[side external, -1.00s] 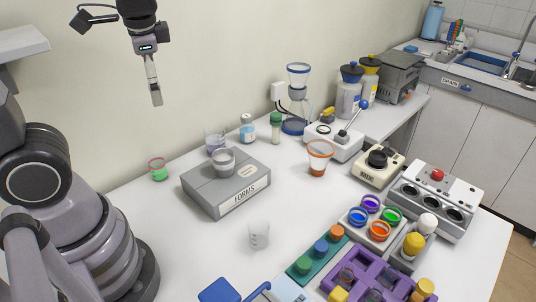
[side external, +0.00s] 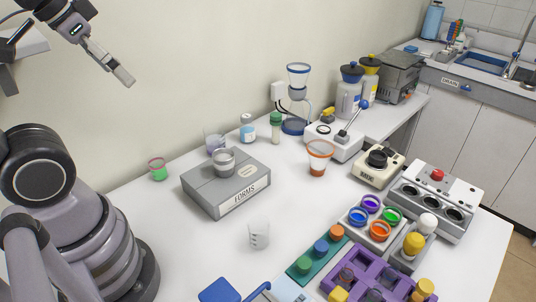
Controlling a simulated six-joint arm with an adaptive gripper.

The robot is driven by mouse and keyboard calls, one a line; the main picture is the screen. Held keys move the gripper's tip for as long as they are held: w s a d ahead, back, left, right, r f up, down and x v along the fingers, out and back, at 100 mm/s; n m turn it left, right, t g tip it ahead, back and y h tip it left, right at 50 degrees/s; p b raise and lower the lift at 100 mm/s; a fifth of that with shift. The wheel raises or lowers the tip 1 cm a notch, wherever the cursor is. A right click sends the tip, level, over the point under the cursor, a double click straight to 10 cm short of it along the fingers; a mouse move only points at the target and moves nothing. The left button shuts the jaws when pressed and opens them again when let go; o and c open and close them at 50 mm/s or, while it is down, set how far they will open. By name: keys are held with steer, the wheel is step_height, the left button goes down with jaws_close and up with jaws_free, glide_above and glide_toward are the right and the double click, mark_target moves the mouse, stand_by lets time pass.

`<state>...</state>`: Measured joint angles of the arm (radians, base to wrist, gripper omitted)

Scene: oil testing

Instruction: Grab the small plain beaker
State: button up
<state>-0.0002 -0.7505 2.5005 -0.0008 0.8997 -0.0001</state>
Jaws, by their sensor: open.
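A small plain beaker (side external: 259,236), whitish and clear, stands upright on the white table in front of the grey forms box. A second clear beaker (side external: 223,161) with a grey band stands on top of the forms box. A taller clear beaker (side external: 213,141) stands behind that box. My gripper (side external: 125,77) is at the upper left, tilted down to the right, high above the table and well away from all the beakers. Its fingers appear edge-on and hold nothing that I can see.
The grey forms box (side external: 205,194) is a raised block near the wall. A green-and-red cup (side external: 157,169) stands left of it, and an orange-rimmed cup (side external: 318,160) right. A purple rack (side external: 385,270) and colored jars crowd the front right. Table around the small beaker is clear.

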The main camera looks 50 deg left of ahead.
steer(key=shift+c, duration=0.3)
steer(key=m+g, duration=0.6)
steer(key=m, duration=0.2)
glide_above(256, 217)
steer(key=s+d, duration=0.1)
step_height(256, 217, down, 25)
steer(key=f, duration=0.9)
steer(key=shift+s+d+f, duration=0.1)
steer(key=shift+d+f, duration=0.15)
step_height(256, 217, down, 6)
steer(key=shift+s+r, duration=0.1)
steer(key=shift+r, duration=0.05)
steer(key=c, duration=1.2)
